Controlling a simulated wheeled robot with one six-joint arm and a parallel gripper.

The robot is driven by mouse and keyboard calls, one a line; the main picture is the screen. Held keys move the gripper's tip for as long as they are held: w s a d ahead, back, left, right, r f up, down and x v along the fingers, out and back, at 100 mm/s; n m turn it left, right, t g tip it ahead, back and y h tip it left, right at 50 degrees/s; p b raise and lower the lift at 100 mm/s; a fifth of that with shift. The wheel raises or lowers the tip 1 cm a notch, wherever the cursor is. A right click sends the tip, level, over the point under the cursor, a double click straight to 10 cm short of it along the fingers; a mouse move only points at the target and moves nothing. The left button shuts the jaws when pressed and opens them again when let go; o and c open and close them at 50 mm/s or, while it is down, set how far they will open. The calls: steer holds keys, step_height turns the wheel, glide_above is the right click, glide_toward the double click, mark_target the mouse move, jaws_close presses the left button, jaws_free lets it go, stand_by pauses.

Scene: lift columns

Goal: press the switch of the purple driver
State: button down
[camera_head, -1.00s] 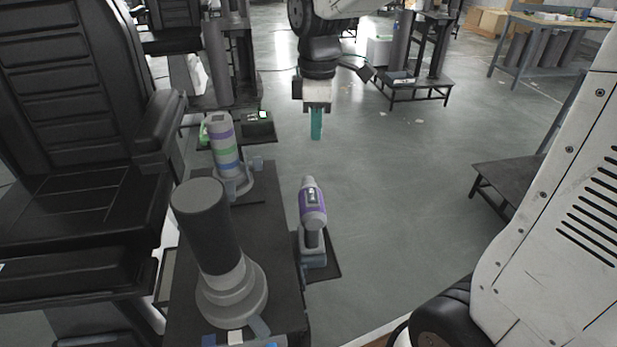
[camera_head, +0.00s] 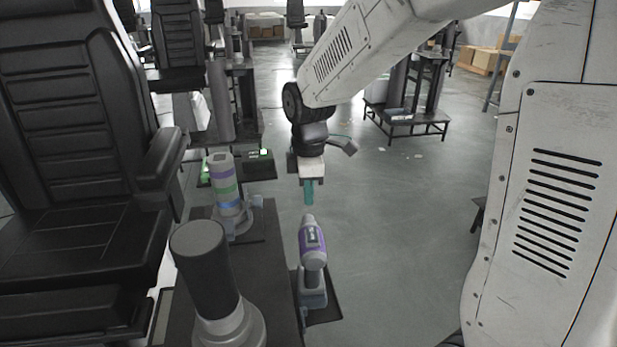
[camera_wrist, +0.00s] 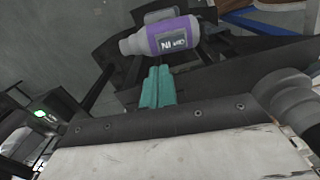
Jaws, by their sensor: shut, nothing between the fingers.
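The purple driver (camera_head: 312,243) stands on a small dark shelf at the right side of the column's platform in the head view, its nose pointing away from me. Its purple and grey body (camera_wrist: 170,38) lies across the top of the wrist view, with a dark label on its side. I cannot make out its switch. My gripper (camera_head: 308,192) has teal fingers, shut and empty, pointing down just beyond the driver's nose. In the wrist view the fingertips (camera_wrist: 158,72) show just below the driver's body; I cannot tell how far apart they are.
A dark grey cylinder column (camera_head: 205,265) stands left of the driver. A black seat (camera_head: 60,215) fills the left. Open floor (camera_head: 400,240) lies to the right.

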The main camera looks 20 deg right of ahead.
mark_target(309, 227)
step_height(309, 227, down, 7)
steer(key=shift+f, duration=0.1)
stand_by(0.3)
steer(key=shift+f, duration=0.1)
steer(key=shift+w+f, duration=0.1)
stand_by(0.4)
steer(key=shift+s+a+r, duration=0.15)
steer(key=shift+s+r, duration=0.25)
steer(key=shift+s, duration=0.3)
steer(key=shift+r, duration=0.15)
step_height(309, 227, up, 14)
steer(key=w, duration=0.2)
steer(key=shift+w+d+f, duration=0.25)
steer(key=shift+w+d, duration=0.05)
steer(key=shift+d, duration=0.1)
